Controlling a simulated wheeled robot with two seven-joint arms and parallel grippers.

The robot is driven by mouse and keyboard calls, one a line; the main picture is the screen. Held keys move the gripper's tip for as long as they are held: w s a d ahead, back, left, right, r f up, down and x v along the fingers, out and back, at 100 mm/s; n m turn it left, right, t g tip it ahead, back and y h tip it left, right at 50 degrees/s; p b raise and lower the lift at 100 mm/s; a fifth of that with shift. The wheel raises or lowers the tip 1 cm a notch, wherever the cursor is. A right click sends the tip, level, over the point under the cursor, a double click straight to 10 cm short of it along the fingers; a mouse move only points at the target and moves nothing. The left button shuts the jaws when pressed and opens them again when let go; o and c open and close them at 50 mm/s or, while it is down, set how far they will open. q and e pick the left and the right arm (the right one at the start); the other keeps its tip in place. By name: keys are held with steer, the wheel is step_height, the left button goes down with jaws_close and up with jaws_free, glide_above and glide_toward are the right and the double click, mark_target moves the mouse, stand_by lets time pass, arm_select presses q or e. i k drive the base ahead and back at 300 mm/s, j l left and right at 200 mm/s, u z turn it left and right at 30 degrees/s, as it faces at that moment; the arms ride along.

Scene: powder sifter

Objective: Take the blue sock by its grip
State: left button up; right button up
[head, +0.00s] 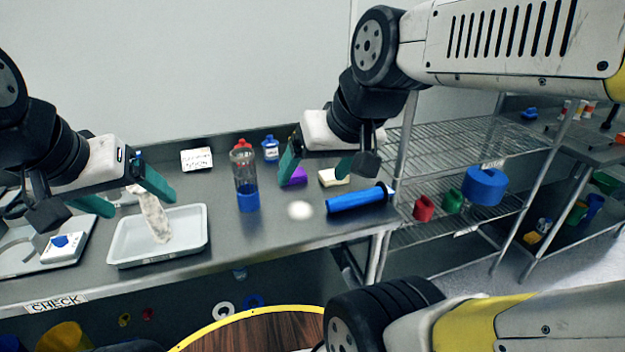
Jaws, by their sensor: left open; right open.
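A pale, whitish sock-like piece (156,217) stands slightly tilted in the white tray (203,240). Its top is partly hidden by my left gripper (125,195), which is open around or in front of that top; I cannot tell which. A small blue bit (138,156) shows just behind the gripper; I cannot tell whether it belongs to this piece. No plainly blue sock shows. My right gripper (318,166) is open and empty, above the back of the table near a purple block (296,178) and a cream block (333,178).
A blue roll (358,199) lies near the right end, beside a white round thing (300,210). A white device (62,250) sits on the left tray. Wire shelves (455,145) stand at right.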

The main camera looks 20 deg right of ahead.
mark_target(382, 193)
steer(key=z, duration=1.15)
steer(key=i+u, duration=0.3)
steer(key=i+j+u, duration=0.1)
steer(key=u, duration=0.2)
steer(key=i+l, duration=0.05)
steer(key=i, duration=0.05)
